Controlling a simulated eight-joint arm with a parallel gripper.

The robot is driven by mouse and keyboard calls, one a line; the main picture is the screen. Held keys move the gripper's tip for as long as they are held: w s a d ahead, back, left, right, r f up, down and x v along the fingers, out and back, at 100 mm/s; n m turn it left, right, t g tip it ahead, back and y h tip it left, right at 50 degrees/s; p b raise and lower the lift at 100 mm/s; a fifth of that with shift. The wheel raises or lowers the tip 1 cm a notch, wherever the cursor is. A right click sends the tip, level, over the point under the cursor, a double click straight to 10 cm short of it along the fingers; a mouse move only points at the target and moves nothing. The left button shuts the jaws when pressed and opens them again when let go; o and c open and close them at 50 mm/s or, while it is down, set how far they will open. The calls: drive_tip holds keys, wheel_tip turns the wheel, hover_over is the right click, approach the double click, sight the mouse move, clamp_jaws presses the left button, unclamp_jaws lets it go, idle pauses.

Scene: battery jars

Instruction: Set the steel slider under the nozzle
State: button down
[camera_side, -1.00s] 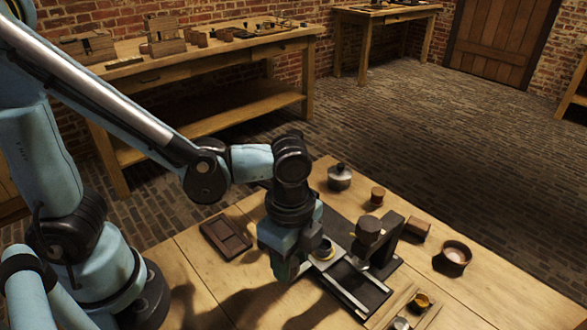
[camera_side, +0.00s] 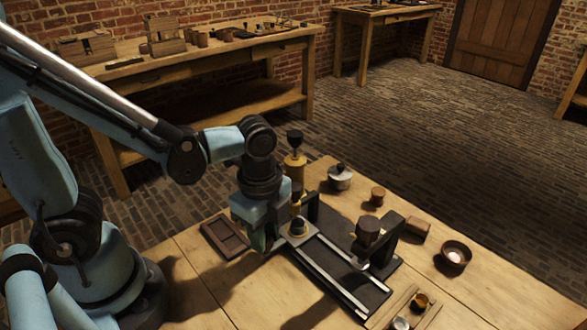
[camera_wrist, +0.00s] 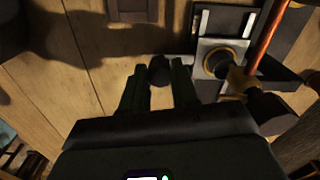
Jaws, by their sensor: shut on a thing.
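The steel slider (camera_side: 293,239) is at the far-left end of its twin rails in the side view, with a dark round piece on it inside a ring. The wrist view shows its pale plate (camera_wrist: 207,46) and brass-coloured ring. A brass dispenser (camera_side: 294,168) with a black top stands behind it. Its brass fitting (camera_wrist: 238,78), probably the nozzle, overlaps the ring's edge in the wrist view; exact alignment cannot be told. My gripper (camera_wrist: 159,84) is shut on a dark round knob (camera_wrist: 159,68), seemingly the slider's handle; the link to the plate is unclear. My gripper (camera_side: 262,245) is left of the slider.
A black press-like head (camera_side: 368,231) stands over the rails at right. A dark tray (camera_side: 225,237) lies left of my gripper. A lidded pot (camera_side: 340,177), small wooden cup (camera_side: 377,195), block (camera_side: 416,228) and bowl (camera_side: 453,255) stand behind and right.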

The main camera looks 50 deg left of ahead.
drive_tip(key=shift+a, duration=0.7)
drive_tip(key=c, duration=0.8)
unclamp_jaws()
drive_tip(key=shift+c, duration=0.2)
drive_tip(key=shift+d+r, duration=0.1)
wheel_tip(320, 180, up, 12)
drive_tip(key=w+a+f+n+t, duration=0.3)
drive_tip(key=a+n+t, duration=0.3)
drive_tip(key=n, duration=0.9)
drive_tip(key=shift+w+n+t, duration=0.4)
drive_tip(key=shift+t, duration=0.2)
